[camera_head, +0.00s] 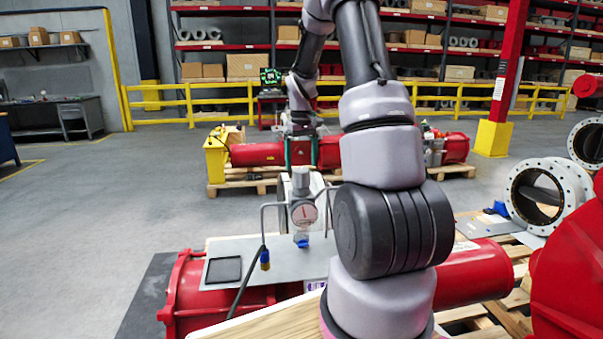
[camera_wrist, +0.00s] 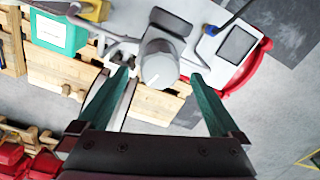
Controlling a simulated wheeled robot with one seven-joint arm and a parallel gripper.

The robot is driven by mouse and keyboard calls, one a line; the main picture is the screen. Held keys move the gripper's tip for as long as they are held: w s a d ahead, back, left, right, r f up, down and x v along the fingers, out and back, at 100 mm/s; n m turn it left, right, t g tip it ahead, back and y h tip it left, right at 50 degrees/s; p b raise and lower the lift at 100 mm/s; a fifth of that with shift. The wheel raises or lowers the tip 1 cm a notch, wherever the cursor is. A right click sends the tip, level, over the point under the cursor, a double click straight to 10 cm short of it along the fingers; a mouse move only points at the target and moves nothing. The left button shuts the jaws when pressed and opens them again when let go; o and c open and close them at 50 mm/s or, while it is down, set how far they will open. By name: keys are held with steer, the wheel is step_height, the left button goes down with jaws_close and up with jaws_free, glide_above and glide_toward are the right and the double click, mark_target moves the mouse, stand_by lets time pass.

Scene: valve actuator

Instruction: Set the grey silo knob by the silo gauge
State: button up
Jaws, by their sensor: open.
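The grey silo knob (camera_head: 301,182) is a pale grey cylinder standing upright on top of the regulator. Just below it is the round white silo gauge (camera_head: 304,213) with a reddish mark; its reading is too small to tell. My gripper (camera_head: 301,160) points down just above the knob, with its green fingers spread. In the wrist view the knob (camera_wrist: 160,68) shows end-on between the fingertips of my gripper (camera_wrist: 161,75), with a gap on each side. I cannot tell whether the fingertips reach down beside it. The gauge face is hidden in the wrist view.
The regulator stands on a grey plate (camera_head: 232,250) over a red actuator (camera_head: 470,275). Grey pipes (camera_head: 268,207) flank it, and a dark cable with a blue-and-yellow connector (camera_head: 265,259) hangs at its left. Another red actuator (camera_head: 255,154) lies on a pallet behind.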

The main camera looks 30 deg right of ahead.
mark_target(301, 170)
step_height(301, 170, up, 6)
steer(key=shift+f, duration=0.1)
stand_by(0.5)
steer(key=s+a+r+m+t, duration=0.1)
steer(key=s+a+r+t, duration=0.1)
steer(key=s+a+r, duration=0.45)
steer(key=s+a+r+m+t+y, duration=0.1)
steer(key=s+a+r, duration=0.3)
steer(key=s, duration=0.6)
steer(key=s+a+r+m+t+y, duration=0.1)
steer(key=s+a+r+t, duration=0.3)
steer(key=s, duration=0.6)
steer(key=shift+s+a+r+m, duration=0.15)
steer(key=shift+a+r+m, duration=0.45)
steer(key=shift+m, duration=0.3)
steer(key=shift+d, duration=0.1)
stand_by(1.5)
